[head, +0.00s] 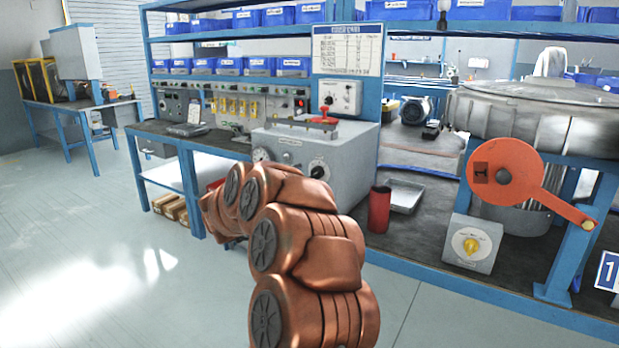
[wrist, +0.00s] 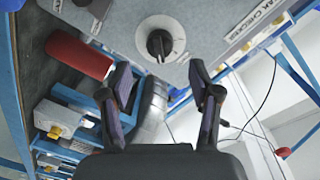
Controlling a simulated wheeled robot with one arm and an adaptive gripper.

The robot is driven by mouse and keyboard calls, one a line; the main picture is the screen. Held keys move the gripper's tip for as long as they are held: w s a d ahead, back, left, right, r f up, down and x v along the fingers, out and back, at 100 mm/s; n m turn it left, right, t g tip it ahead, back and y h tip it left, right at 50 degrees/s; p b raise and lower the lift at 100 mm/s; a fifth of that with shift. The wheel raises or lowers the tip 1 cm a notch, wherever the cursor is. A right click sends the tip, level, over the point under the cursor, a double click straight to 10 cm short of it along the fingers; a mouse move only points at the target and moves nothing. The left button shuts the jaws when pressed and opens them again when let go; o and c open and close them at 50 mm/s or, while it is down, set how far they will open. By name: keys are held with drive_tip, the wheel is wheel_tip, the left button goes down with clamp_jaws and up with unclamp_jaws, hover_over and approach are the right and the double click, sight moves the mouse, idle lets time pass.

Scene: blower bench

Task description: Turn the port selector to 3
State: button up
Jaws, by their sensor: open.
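A black knob on a round white dial, which looks like the port selector (head: 318,170), sits on the front of a grey box (head: 350,160) on the bench. In the wrist view the knob (wrist: 159,44) shows near the top middle, its dial marks too small to read. My gripper (wrist: 160,74) is open and empty, its two fingers apart below the dial in that picture and not touching the knob. In the head view my copper arm hides the gripper and part of the box front.
A red cylinder (head: 379,209) and a metal tray (head: 405,196) stand right of the box; the cylinder also shows in the wrist view (wrist: 80,54). A small box with a yellow knob (head: 472,243) and an orange lever (head: 520,178) are farther right. A gauge (head: 262,155) is left of the knob.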

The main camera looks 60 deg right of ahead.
drive_tip(key=a, duration=0.6)
drive_tip(key=shift+r, duration=0.15)
idle(0.4)
